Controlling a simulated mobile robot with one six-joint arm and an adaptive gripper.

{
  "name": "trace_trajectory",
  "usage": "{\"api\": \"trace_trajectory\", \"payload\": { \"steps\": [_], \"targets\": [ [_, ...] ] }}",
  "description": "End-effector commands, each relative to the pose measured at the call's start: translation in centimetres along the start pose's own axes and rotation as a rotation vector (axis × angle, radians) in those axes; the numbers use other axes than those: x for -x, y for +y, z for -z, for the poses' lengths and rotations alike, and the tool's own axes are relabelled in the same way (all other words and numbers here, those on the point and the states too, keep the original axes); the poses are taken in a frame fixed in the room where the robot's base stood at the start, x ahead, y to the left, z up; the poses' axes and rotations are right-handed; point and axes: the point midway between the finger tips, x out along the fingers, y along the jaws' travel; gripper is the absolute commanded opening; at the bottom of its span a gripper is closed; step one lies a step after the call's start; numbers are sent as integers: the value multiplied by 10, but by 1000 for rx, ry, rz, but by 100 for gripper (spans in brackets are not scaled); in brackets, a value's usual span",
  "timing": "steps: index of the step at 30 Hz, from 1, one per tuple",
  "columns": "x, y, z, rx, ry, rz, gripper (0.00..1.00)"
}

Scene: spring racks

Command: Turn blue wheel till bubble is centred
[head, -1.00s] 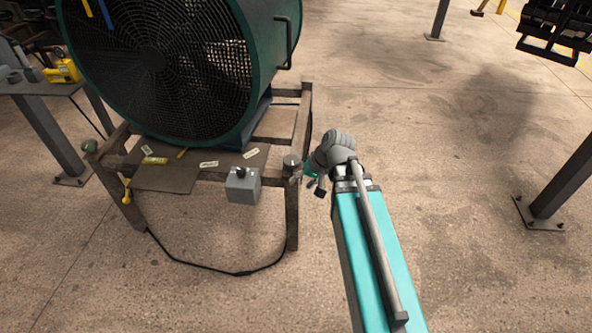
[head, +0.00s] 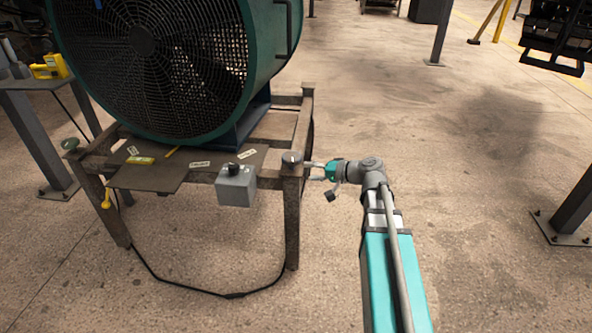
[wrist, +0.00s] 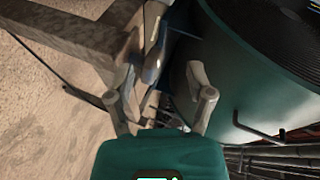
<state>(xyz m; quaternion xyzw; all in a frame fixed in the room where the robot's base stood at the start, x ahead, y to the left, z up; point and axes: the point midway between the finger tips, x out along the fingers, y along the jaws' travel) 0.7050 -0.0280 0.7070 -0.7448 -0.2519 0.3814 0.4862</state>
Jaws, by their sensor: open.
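The work stand (head: 292,225) carries a big green fan. A round grey knob (head: 291,158) sits on its front right corner post, and a greenish knob (head: 71,145) on its front left corner. I cannot make out a clearly blue wheel. A small yellow level (head: 140,160) lies on the stand's front plate; its bubble is too small to read. My gripper (head: 313,171) is open and empty just right of the grey knob, pointing at it. In the wrist view its fingers (wrist: 165,88) spread apart, with a grey rounded part (wrist: 152,68) beyond and between them.
The fan (head: 150,65) fills the stand's top. A grey control box (head: 236,185) with a black knob hangs at the stand's front, left of my gripper. A black cable (head: 230,294) loops on the floor. The floor to the right is clear up to a steel post (head: 575,210).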

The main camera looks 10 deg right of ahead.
Motion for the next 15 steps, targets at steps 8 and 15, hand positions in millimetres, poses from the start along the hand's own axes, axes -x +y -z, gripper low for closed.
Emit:
{"api": "trace_trajectory", "payload": {
  "steps": [8,15],
  "targets": [
    [4,43,31,-64,129,164,68],
    [15,59,50,-100,206,259,68]
  ]
}}
